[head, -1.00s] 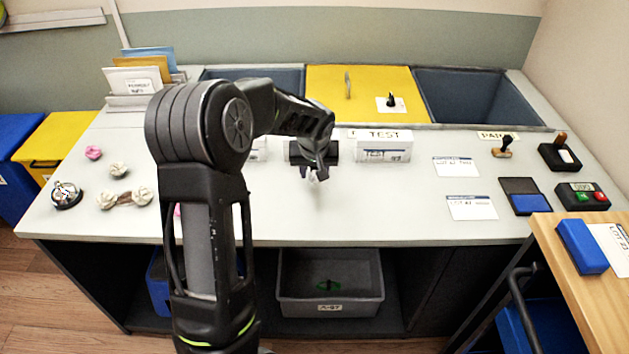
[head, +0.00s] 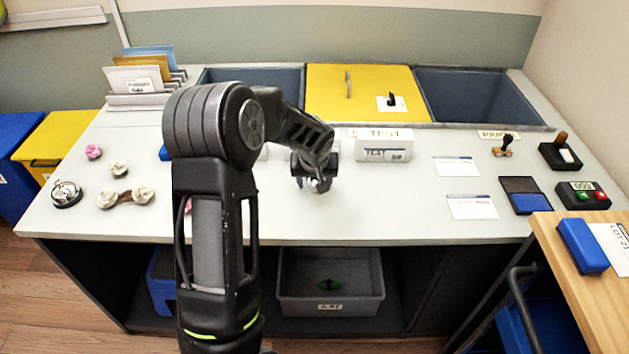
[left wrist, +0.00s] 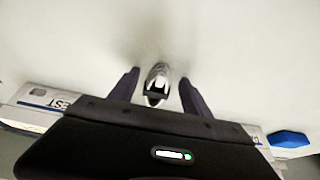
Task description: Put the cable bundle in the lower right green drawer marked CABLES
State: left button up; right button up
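My left gripper (head: 318,183) is low over the table's middle, in front of the white TEST boxes (head: 384,146). In the left wrist view its two fingers (left wrist: 157,90) are spread, with a small silver-grey and black object (left wrist: 157,82) between them and gaps on both sides. I cannot tell whether this object is the cable bundle; in the head view the gripper mostly hides it. No green drawer marked CABLES shows. My right gripper is not in view.
A grey bin (head: 330,307) stands on the shelf below the table. Lot cards (head: 472,207), a blue pad (head: 528,203) and a button box (head: 583,195) occupy the right. Dark bins (head: 478,98) flank a yellow lid (head: 365,90) behind. A wooden side table (head: 590,290) stands front right.

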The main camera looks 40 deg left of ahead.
pick_arm(q)
jog(key=shift+o, duration=0.2)
jog(key=shift+r, duration=0.1)
jog(key=shift+r+p, duration=0.2)
jog(key=shift+p, duration=0.1)
jog(key=shift+s+d+r, duration=0.1)
jog(key=shift+r, duration=0.25)
jog(key=v, duration=1.1)
jog(key=shift+b, duration=0.45)
jog(key=shift+o, duration=0.5)
